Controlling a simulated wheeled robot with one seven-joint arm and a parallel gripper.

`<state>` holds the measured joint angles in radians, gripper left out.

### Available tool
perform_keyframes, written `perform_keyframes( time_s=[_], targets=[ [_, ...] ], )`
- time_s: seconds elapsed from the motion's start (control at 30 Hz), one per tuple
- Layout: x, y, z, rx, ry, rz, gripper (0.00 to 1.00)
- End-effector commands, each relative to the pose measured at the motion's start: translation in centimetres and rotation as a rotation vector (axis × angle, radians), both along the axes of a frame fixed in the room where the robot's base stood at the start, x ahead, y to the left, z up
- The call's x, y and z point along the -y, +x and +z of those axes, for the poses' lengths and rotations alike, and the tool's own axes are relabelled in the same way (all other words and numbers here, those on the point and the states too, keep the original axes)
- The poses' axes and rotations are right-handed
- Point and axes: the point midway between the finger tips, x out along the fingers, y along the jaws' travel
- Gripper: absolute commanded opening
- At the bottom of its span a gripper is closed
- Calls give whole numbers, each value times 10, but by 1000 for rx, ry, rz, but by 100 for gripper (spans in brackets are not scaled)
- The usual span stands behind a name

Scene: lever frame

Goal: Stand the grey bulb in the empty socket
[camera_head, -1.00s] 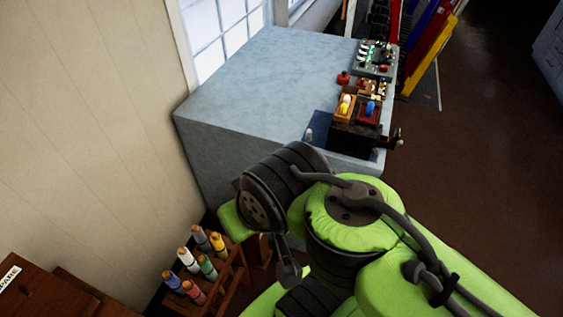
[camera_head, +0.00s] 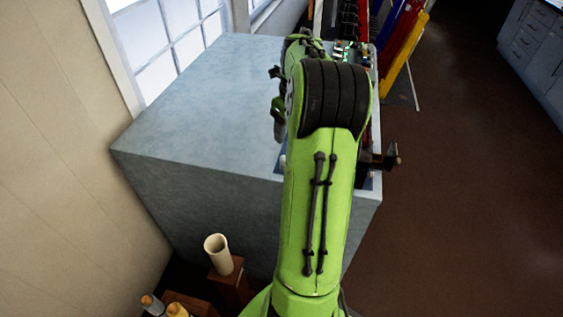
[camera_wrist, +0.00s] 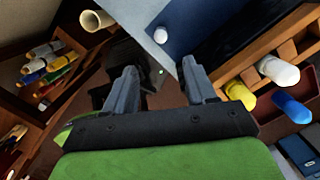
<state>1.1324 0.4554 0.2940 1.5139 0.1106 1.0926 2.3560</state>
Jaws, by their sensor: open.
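The grey bulb (camera_wrist: 160,35) shows in the wrist view as a small pale round top on a dark blue mat (camera_wrist: 186,20). My gripper (camera_wrist: 159,77) is open and empty, its two fingers apart, with the bulb beyond the fingertips and apart from them. I cannot pick out the empty socket with certainty.
The blue-grey bench (camera_head: 190,110) has a wide clear top left of my arm. A dark lever end (camera_head: 385,160) juts past its right edge. A cream cup (camera_head: 217,254) stands on a brown post below the bench. A rack of coloured tubes (camera_wrist: 48,72) shows at left.

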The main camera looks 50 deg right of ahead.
Motion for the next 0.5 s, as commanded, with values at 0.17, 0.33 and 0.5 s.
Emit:
perform_keyframes(
  time_s=[0.17, 0.33, 0.5],
  targets=[
    [0, 6, -49, -4, 5, 4, 56],
    [1, 9, -72, -2, 2, 4, 56],
    [1, 14, -100, -2, 4, 5, 56]
  ],
)
